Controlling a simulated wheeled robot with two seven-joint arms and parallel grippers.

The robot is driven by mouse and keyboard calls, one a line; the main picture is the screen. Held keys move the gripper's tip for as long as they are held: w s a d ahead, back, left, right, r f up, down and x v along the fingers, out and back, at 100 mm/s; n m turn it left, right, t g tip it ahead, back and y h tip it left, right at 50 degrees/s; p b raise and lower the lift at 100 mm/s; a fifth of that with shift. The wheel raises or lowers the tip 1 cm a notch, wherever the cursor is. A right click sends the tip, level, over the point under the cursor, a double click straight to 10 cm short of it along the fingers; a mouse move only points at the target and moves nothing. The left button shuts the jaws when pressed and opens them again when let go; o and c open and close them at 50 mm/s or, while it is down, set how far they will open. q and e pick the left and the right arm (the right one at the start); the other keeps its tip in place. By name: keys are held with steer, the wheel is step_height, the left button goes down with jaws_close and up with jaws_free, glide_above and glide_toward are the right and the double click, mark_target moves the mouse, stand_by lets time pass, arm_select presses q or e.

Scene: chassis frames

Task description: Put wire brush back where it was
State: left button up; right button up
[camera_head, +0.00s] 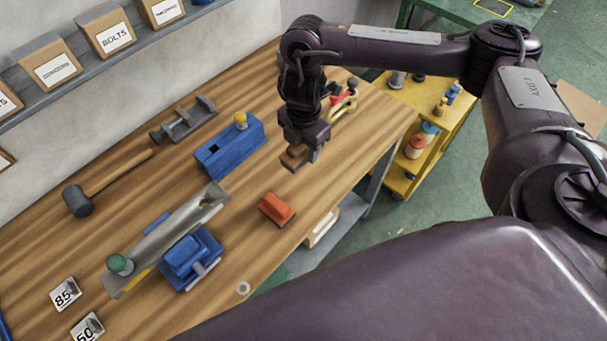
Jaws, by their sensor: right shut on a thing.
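My right gripper (299,160) hangs above the right part of the wooden workbench (235,275), pointing down. It is shut on a small brown wooden piece, which appears to be the wire brush (291,157). The jaws hide much of the brush, and its bristles cannot be made out. The brush seems held above the bench top, between the blue box and the bench's right edge. My left gripper is not in view.
A blue box (230,148), orange-red block (277,209), blue vise (191,258) with metal channel, mallet (78,201) and grey clamp (186,122) lie on the bench. A red-and-tan tool (343,104) is behind the gripper. A yellow cart (405,166) stands right.

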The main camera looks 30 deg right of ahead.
steer(key=b, duration=0.2)
glide_above(303, 182)
step_height(303, 182, down, 9)
steer(key=shift+r, duration=0.2)
steer(key=shift+f+b, duration=1)
steer(key=shift+f, duration=0.95)
steer(key=shift+s+f, duration=0.1)
steer(key=shift+f, duration=0.05)
steer(key=o, duration=1)
steer(key=shift+c, duration=0.2)
